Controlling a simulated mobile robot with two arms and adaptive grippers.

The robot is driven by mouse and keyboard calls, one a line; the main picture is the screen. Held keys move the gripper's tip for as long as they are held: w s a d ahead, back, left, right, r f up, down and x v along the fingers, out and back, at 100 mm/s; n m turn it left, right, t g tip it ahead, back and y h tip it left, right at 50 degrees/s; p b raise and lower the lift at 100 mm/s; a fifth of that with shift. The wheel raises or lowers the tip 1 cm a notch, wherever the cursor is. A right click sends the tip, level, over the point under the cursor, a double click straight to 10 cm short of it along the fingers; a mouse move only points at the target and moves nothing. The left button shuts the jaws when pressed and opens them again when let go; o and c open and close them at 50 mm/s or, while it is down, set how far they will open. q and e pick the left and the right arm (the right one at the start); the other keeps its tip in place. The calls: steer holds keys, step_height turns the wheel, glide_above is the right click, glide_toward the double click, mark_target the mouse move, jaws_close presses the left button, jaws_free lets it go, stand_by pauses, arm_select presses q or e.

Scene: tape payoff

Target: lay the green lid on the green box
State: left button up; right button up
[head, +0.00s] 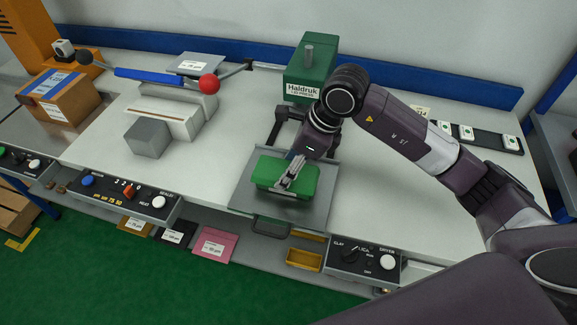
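A green box-shaped thing (304,182) with rounded corners sits on the grey plate (240,195) in front of the green press. I cannot tell a separate lid from the box, as my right gripper covers the middle of the top. My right gripper (284,187) points down and toward the front, with its fingertips over the top of the green thing, close to it or touching. Its fingers look close together, but whether they hold anything is hidden. My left gripper is out of view.
The green press (312,72), labelled Haldruk, stands behind the plate. A dark tray (487,138) lies at right. Control panels line the front edge.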

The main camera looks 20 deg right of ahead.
steer(key=o, duration=1.3)
